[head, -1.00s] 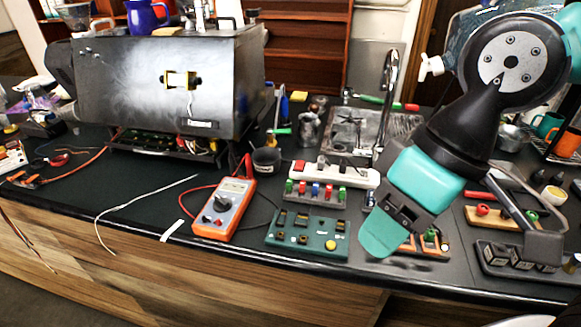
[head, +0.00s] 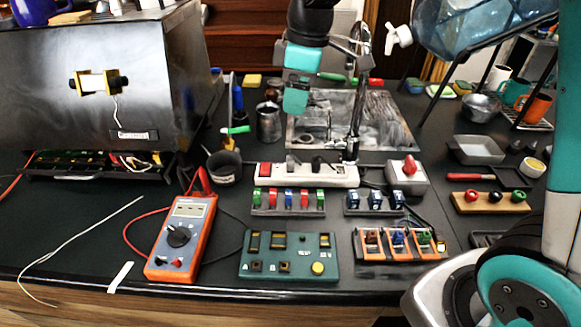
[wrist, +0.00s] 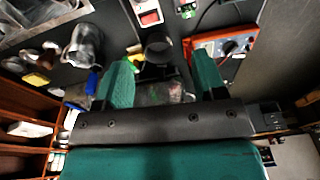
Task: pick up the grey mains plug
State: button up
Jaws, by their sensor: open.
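A white power strip (head: 335,176) with a red switch lies across the middle of the worktop in the head view. Small grey and dark plug-like shapes stand on it; a greyish one (head: 292,164) is nearest the switch, but I cannot tell for certain that it is the grey mains plug. My gripper (head: 296,104) hangs above and behind the strip, in front of the sink, its teal fingers pointing down. In the wrist view my gripper (wrist: 163,78) is open, with nothing between the fingers. There the strip's switch end (wrist: 150,14) shows at the top edge; no plug is clear.
A dark cup (head: 224,167) and a metal pot (head: 268,124) stand left of the strip. The tap (head: 357,90) rises behind it. An orange multimeter (head: 181,238), a green board (head: 290,255) and a terminal row (head: 288,202) lie in front. A red-knobbed box (head: 405,171) stands right.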

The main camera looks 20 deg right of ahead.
jog(key=w+d+f+n, duration=0.1)
jog(key=w+f, duration=0.1)
jog(key=w, duration=0.2)
jog(key=p, duration=0.2)
send_over(291, 159)
jog(key=f, duration=1)
jog(key=shift+w+f, duration=0.15)
jog(key=shift+w, duration=0.05)
jog(key=f+p, duration=0.1)
jog(key=f, duration=0.1)
jog(key=f+p, duration=0.1)
jog(key=f, duration=0.2)
jog(key=shift+s+f+p, duration=0.2)
jog(key=shift+f+p, duration=0.05)
jog(key=shift+p, duration=0.05)
jog(key=shift+f+h, duration=0.3)
jog(key=shift+f, duration=0.15)
jog(key=c, duration=1)
